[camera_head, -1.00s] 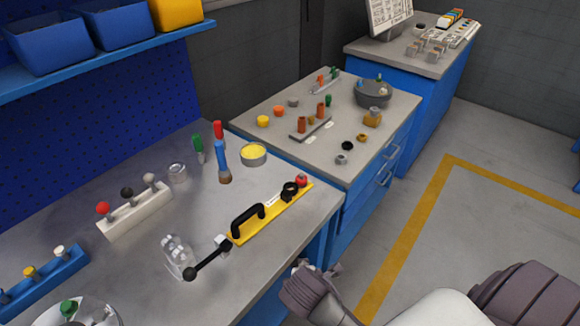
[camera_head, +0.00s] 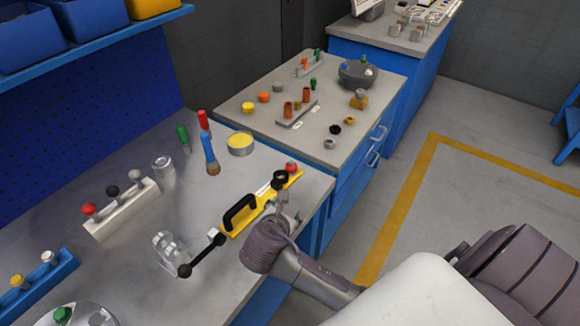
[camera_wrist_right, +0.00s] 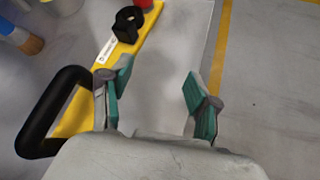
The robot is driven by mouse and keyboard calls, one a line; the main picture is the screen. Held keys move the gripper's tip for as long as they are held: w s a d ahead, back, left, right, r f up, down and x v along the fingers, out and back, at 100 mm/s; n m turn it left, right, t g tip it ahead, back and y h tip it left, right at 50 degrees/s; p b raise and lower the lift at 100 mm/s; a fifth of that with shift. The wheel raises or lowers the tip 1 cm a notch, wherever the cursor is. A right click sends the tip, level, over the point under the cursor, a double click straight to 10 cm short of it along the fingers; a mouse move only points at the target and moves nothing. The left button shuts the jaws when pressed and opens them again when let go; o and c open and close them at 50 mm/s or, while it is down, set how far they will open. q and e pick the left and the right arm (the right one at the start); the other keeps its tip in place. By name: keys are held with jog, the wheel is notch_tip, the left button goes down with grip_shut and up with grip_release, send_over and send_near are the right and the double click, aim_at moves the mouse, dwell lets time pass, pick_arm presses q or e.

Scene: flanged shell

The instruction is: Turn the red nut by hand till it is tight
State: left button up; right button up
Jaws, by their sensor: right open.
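A red knob-like piece (camera_head: 88,209) stands on a white block (camera_head: 124,210) at the left of the bench. Another red piece (camera_head: 291,168) sits at the far end of a yellow tool (camera_head: 233,228); the right wrist view cuts it off at the top (camera_wrist_right: 146,4). I cannot tell which is the red nut. My right gripper (camera_head: 289,208) is over the bench's right edge, beside the yellow tool. In the right wrist view its jaws (camera_wrist_right: 158,76) are open with nothing between them, right of the tool's black handle (camera_wrist_right: 38,118). My left gripper is not in view.
A round piece with a green top (camera_head: 63,315) is cut off at the lower left.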

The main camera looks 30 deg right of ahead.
aim_at(291, 166)
jog(key=w+r+n, duration=0.1)
jog(key=w+r+n+t+h, duration=0.1)
jog(key=w+d+r+n+h, duration=0.1)
jog(key=w+n, duration=0.1)
jog(key=shift+w+r, duration=0.1)
jog(key=shift+r, duration=0.15)
jog(key=shift+w+r, duration=0.1)
jog(key=shift+w, duration=0.15)
jog(key=x, duration=1.3)
jog(key=shift+w+d, duration=0.25)
jog(key=c, duration=1.2)
jog(key=shift+o, duration=0.2)
jog(key=shift+a, duration=0.1)
